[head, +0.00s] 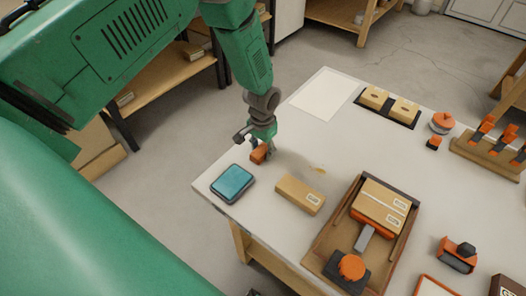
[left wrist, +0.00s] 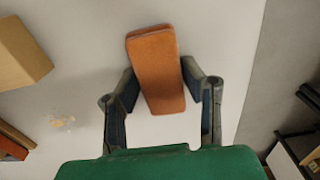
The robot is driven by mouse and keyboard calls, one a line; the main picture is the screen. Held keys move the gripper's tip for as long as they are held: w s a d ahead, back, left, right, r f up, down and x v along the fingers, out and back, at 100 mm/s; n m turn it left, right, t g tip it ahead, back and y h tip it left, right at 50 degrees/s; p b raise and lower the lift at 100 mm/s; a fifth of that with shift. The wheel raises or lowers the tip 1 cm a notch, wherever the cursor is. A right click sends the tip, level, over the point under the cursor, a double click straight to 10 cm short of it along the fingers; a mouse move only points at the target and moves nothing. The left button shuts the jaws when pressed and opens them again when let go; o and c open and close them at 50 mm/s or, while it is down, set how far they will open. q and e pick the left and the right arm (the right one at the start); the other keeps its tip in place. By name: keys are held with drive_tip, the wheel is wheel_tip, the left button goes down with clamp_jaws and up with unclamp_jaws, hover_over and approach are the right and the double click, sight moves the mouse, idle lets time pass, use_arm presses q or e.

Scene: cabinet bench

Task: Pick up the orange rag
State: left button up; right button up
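The orange rag (head: 258,153) is a small folded block near the left edge of the white tabletop, just behind the blue-lidded box. My left gripper (head: 255,146) reaches down from above to it. In the left wrist view the rag (left wrist: 156,68) lies between the two dark fingers (left wrist: 157,85), tilted a little, with a fingertip against each long side. The left gripper looks shut on it. Whether the rag is clear of the tabletop is hard to tell. My right gripper is in neither view.
The blue-lidded box (head: 232,182) stands close in front of the rag. A cardboard box (head: 300,194) lies to its right, then a brown tray (head: 316,252) with a box and a tool.

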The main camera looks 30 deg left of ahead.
sight(263, 149)
use_arm(q)
drive_tip(key=shift+a, duration=0.15)
drive_tip(key=shift+c, duration=0.2)
drive_tip(key=shift+d, duration=0.25)
drive_tip(key=shift+d+r, duration=0.1)
drive_tip(key=shift+r, duration=0.2)
drive_tip(key=r, duration=0.9)
drive_tip(key=shift+a+r, duration=0.15)
drive_tip(key=shift+a, duration=0.05)
drive_tip(key=shift+o, duration=0.2)
drive_tip(key=shift+d, duration=0.15)
